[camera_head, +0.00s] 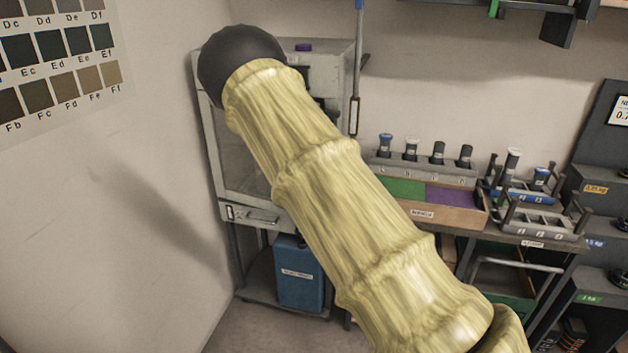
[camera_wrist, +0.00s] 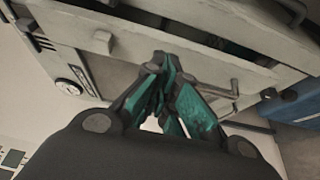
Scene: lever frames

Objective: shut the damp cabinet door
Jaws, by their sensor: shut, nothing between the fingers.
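The damp cabinet (camera_head: 225,212) is a pale grey box with a glass front, standing in the corner at the left in the head view. My arm covers much of its front. How far its door stands open cannot be told there. In the wrist view my gripper (camera_wrist: 162,62) has its teal-padded fingers together and empty. The fingertips are close to a pale cabinet frame (camera_wrist: 215,62), and I cannot tell whether they touch it. A bar handle (camera_wrist: 222,90) lies right of the fingers, and a round dial (camera_wrist: 68,87) is at the left. The gripper is hidden in the head view.
A blue container (camera_head: 300,275) stands on a low shelf under the cabinet. Right of my arm is a bench with a wooden tray (camera_head: 450,215) and racks (camera_head: 545,222).

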